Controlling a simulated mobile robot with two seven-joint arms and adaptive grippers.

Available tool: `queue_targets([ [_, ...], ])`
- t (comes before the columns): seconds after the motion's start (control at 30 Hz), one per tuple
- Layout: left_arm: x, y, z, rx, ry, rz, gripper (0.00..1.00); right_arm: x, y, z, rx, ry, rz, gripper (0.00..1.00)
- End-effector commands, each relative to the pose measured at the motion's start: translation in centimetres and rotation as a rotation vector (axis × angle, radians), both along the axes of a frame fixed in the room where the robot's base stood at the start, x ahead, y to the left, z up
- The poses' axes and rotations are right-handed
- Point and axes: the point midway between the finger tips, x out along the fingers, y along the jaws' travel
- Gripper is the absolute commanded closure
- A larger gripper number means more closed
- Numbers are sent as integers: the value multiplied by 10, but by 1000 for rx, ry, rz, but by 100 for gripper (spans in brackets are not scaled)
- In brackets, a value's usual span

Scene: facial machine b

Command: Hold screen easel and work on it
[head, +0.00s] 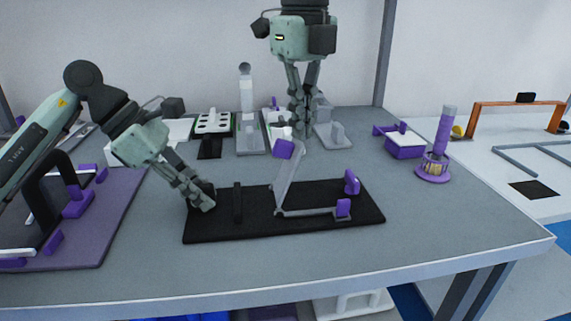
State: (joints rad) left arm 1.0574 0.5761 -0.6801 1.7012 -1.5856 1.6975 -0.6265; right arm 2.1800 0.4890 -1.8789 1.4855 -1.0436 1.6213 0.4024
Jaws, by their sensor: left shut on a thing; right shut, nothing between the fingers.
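The screen easel stands on a black base board (270,228) in the middle of the table. Its grey tilted frame (290,178) has a purple block at the top, and purple blocks (343,208) sit at its right foot and behind it. My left gripper (205,200) is at the board's left end, shut on a dark part there; the fingers hide much of that part. My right gripper (301,130) points down behind the easel frame, shut and empty, apart from the board. A small black upright bar (238,203) stands on the board between the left gripper and the frame.
A purple mat with a black frame (110,240) lies at left. White and grey fixtures (213,122) stand along the back. A purple tray (405,145) and a purple post with a round base (434,170) stand at right. The front table strip is clear.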

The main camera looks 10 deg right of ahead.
Motion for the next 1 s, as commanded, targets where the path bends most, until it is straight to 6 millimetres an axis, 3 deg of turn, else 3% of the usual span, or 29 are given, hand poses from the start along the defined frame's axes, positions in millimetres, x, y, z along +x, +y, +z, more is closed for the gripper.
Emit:
queue_targets([
  [0.6, 0, 0, -2, 3, 3, 1, 100, 0, -24, -4, 0, 1, -1, 100],
  [1.0, 0, 0, -2, 3, 3, 1, 100, 0, -26, -4, 0, 0, -1, 100],
])
